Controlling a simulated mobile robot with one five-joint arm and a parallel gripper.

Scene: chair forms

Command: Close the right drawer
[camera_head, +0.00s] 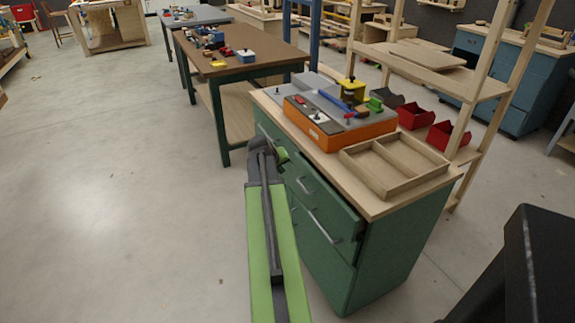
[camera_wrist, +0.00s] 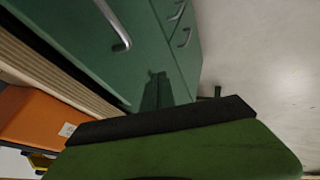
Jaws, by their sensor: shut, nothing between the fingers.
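The green cabinet (camera_head: 385,255) has a wooden top and metal handles on its front. Its right drawer (camera_head: 335,207) stands slightly out, with the front's right end proud of the cabinet body. My gripper (camera_head: 282,156) is shut and empty, by the upper left part of the cabinet front. In the wrist view my gripper (camera_wrist: 165,122) fills the bottom with a green body and a dark edge. The green front (camera_wrist: 85,45) lies beyond it, with a handle (camera_wrist: 116,28) and a dark shadow. I cannot tell whether the gripper touches the front.
On the top stand an orange box (camera_head: 345,134) with small parts and a wooden divided tray (camera_head: 394,165). A brown-topped table (camera_head: 262,50) stands behind, and a wooden shelf with red bins (camera_head: 438,136) stands right. The floor (camera_head: 120,190) to the left is clear.

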